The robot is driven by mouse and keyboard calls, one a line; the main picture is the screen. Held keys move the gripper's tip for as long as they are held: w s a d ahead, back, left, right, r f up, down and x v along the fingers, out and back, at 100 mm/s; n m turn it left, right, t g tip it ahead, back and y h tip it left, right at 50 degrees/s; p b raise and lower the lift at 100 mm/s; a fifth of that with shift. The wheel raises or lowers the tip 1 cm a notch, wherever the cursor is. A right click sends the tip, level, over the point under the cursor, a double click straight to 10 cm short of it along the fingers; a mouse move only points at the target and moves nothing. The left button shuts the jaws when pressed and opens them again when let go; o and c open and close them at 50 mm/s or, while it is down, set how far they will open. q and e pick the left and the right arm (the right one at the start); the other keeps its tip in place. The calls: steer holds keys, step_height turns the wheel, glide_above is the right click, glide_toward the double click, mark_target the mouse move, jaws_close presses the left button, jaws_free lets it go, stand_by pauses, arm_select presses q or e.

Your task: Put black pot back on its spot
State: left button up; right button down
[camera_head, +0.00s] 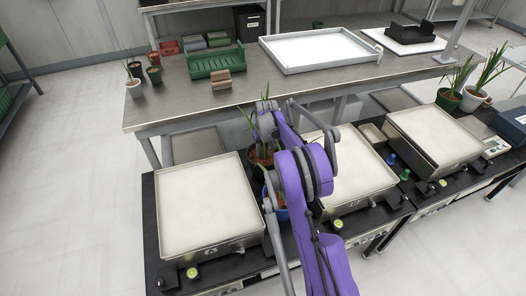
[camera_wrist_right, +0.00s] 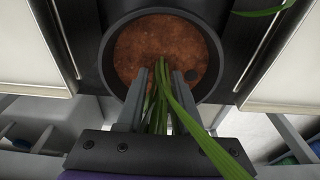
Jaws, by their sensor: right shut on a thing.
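The black pot (camera_wrist_right: 107,60) shows from above in the wrist view, a dark round rim around brown soil with long green leaves. In the head view the black pot (camera_head: 262,166) stands upright in the gap between the left and middle scales, partly covered by my right arm. My right gripper (camera_wrist_right: 170,72) reaches over the pot, its two fingers on either side of the leaves at the plant's base, shut on the plant. The near rim is hidden behind the gripper. I cannot tell whether the pot touches the black bench. My left gripper is not in view.
A blue pot (camera_head: 282,214) is just in front, mostly hidden by my arm. Scales with bare white tops stand left (camera_head: 208,198), middle (camera_head: 358,170) and right (camera_head: 435,137). The metal table (camera_head: 165,110) behind carries a white tray (camera_head: 318,50) and small pots.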

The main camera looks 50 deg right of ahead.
mark_target(264, 160)
steer(key=shift+f, duration=0.1)
steer(key=c, duration=0.6)
jaws_free()
steer(key=shift+o, duration=0.2)
steer(key=r, duration=0.4)
steer(key=s+r+p, duration=0.1)
steer(key=r, duration=0.3)
steer(key=a+r+p, duration=0.1)
steer(key=r, duration=0.3)
steer(key=shift+s, duration=0.25)
steer(key=s+a+r+n+t, duration=0.1)
steer(key=s+a+r+n, duration=0.15)
steer(key=a, duration=1.05)
steer(key=s+a+r+n, duration=0.1)
steer(key=s+a+r, duration=0.25)
steer(key=a, duration=0.95)
steer(key=s+a+f+n, duration=0.1)
steer(key=s+a+f, duration=0.1)
steer(key=s+a, duration=0.3)
steer(key=s+a+f+n+t, duration=0.1)
steer(key=s+a+f, duration=0.1)
steer(key=s+a, duration=0.2)
steer(key=s+a+f+n+t+y, duration=0.1)
steer(key=s+a+f, duration=0.2)
steer(key=s+a, duration=0.2)
steer(key=s, duration=0.3)
steer(key=shift+a, duration=0.35)
